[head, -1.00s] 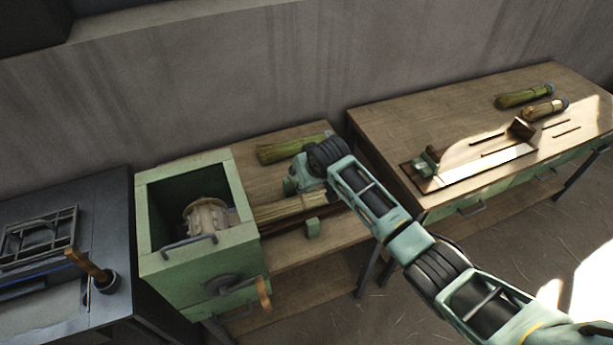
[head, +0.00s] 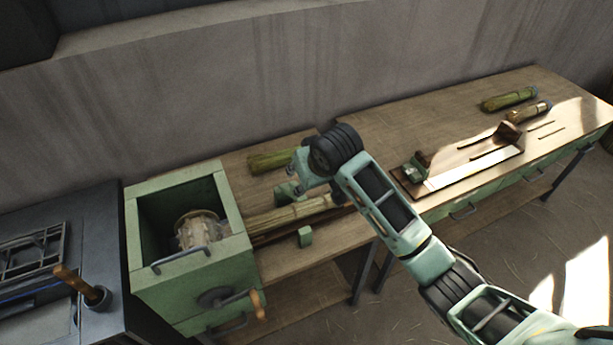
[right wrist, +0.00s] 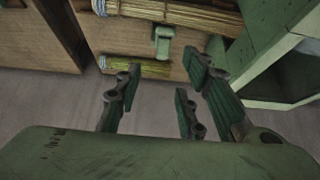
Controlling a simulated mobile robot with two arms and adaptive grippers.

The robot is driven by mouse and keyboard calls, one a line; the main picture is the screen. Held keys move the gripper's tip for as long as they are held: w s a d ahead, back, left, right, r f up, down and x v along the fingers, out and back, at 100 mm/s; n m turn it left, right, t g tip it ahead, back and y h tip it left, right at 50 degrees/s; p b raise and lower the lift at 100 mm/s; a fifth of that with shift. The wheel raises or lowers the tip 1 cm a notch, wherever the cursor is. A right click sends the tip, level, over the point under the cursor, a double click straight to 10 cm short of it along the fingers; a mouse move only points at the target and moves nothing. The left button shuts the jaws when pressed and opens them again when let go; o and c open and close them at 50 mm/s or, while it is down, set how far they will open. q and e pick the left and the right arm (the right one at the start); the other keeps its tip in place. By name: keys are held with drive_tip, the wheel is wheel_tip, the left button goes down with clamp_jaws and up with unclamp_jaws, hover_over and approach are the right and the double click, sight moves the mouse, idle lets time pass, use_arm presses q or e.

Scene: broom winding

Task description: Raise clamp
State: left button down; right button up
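The green clamp (right wrist: 162,42) shows in the right wrist view as a small piece beside a straw bundle (right wrist: 175,10). In the head view, a green part that looks like this clamp (head: 286,191) is just below my right gripper (head: 296,187), behind the straw bundle (head: 290,214). A small green block (head: 305,237) stands on the bundle's near side. My right gripper, also in the right wrist view (right wrist: 160,92), has its fingers spread with nothing between them. The clamp appears beyond the fingertips, apart from them. My left gripper is not in view.
The green winder box (head: 190,270) with a wooden-handled crank stands left of the bundle. Another bundle (head: 268,161) lies behind, near the wall. The right-hand workbench (head: 400,120) holds a cutting board and bundles. A dark bench (head: 90,215) is at the left.

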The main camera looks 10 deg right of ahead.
drive_tip(key=shift+s+d+r, duration=0.1)
drive_tip(key=shift+s+r, duration=0.05)
drive_tip(key=shift+f, duration=0.2)
drive_tip(key=shift+c, duration=1)
drive_tip(key=w+d+f+n+t+h+b, duration=0.1)
drive_tip(key=d+f+b, duration=0.1)
drive_tip(key=b, duration=0.1)
drive_tip(key=w+d+f+n+t+h+b, duration=0.1)
drive_tip(key=d+f+n+b, duration=0.1)
drive_tip(key=f+b, duration=0.1)
drive_tip(key=d+f+n+t+b, duration=0.2)
drive_tip(key=d+f+b, duration=0.1)
drive_tip(key=shift+w+f+h, duration=0.15)
drive_tip(key=shift+w+h, duration=0.25)
clamp_jaws()
wheel_tip(320, 180, down, 4)
drive_tip(key=d+n+t+h+b, duration=0.1)
drive_tip(key=d+n+t+b, duration=0.25)
drive_tip(key=n+b, duration=0.4)
drive_tip(key=s+a+f+n+t+y+b, duration=0.35)
drive_tip(key=s+n+b, duration=0.2)
drive_tip(key=n, duration=0.65)
drive_tip(key=s+a+f+n+t+y+b, duration=0.25)
drive_tip(key=s+a+n+y+b, duration=0.3)
drive_tip(key=n, duration=0.65)
drive_tip(key=w+a+r+h, duration=0.1)
drive_tip(key=w+a, duration=0.2)
drive_tip(key=w, duration=0.7)
drive_tip(key=shift+g+p, duration=0.35)
drive_tip(key=shift+p, duration=0.05)
